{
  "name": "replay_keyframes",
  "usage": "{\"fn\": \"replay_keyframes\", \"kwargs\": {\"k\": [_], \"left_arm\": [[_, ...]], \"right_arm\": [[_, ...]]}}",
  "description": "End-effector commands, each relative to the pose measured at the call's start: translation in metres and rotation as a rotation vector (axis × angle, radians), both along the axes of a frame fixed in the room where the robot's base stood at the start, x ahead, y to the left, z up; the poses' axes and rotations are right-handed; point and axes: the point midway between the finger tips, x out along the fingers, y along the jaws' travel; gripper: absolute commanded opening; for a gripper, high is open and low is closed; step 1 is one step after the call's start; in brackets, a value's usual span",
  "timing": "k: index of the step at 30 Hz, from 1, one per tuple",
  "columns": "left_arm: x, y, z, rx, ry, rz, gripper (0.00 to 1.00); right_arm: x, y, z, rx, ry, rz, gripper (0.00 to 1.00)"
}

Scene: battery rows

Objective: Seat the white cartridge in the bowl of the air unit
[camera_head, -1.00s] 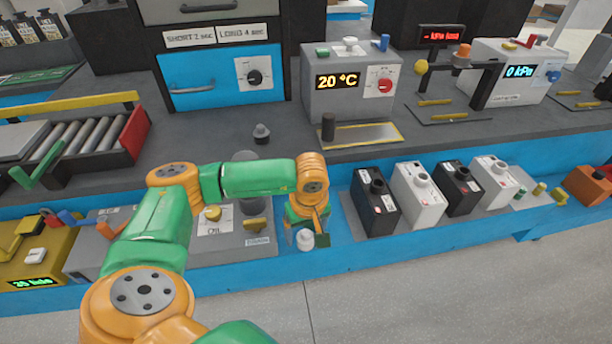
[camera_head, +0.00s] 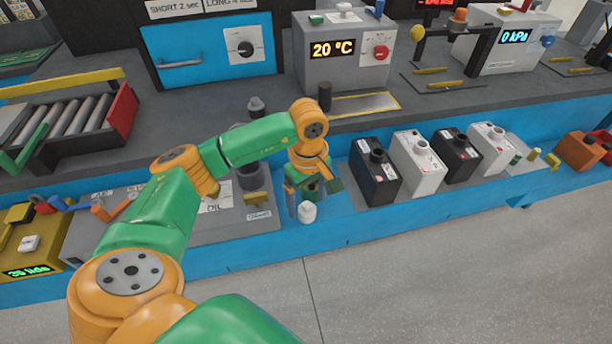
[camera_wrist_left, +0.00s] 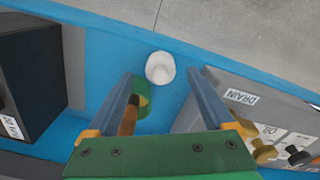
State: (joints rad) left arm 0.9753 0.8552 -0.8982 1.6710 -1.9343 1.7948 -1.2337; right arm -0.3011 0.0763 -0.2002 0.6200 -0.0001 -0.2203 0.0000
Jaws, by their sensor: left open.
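The white cartridge (camera_head: 307,211) is upright on the blue bench near its front edge. It also shows in the left wrist view (camera_wrist_left: 160,68), beyond the fingertips. My left gripper (camera_head: 312,196) is open above and around the cartridge's spot; its two fingers (camera_wrist_left: 163,88) are spread, with the cartridge not gripped. A small green and brown thing (camera_wrist_left: 143,98) shows beside one finger; I cannot tell what it is. The grey unit (camera_head: 215,225) with OIL and DRAIN labels, apparently the air unit, is to the left. A dark grey cylinder (camera_head: 250,172) at it may be its bowl. My right gripper is out of view.
Black and white batteries (camera_head: 375,172) stand in a row just right of the gripper. A yellow unit (camera_head: 30,240) is far left. A grey 20 °C box (camera_head: 345,55) and a roller conveyor (camera_head: 75,122) are on the bench behind. The blue front strip (camera_head: 360,228) is clear.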

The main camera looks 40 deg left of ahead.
Motion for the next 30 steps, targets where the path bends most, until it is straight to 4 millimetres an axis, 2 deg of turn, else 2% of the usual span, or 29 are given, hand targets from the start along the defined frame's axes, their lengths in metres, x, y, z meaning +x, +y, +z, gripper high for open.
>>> {"fn": "replay_keyframes", "kwargs": {"k": [3, 9, 10, 19, 20, 26, 30], "left_arm": [[0.000, -0.001, -0.016, -0.001, 0.001, -0.001, 0.86], [0.000, -0.001, -0.019, 0.000, -0.002, -0.001, 0.86], [0.000, -0.001, -0.019, 0.000, -0.002, -0.002, 0.84], [0.000, -0.001, -0.018, 0.000, -0.002, -0.002, 0.03], [0.000, -0.001, -0.018, 0.000, -0.002, -0.002, 0.00], [0.000, -0.001, -0.018, 0.000, -0.002, -0.002, 0.00], [0.001, -0.001, -0.009, -0.001, -0.006, -0.002, 0.00]], "right_arm": [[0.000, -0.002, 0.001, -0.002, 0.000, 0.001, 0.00], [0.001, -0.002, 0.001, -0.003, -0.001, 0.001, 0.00], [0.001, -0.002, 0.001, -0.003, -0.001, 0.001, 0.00], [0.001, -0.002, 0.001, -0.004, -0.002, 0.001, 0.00], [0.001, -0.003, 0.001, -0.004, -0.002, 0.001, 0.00], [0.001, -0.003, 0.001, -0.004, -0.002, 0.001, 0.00], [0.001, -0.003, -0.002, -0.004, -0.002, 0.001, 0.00]]}}
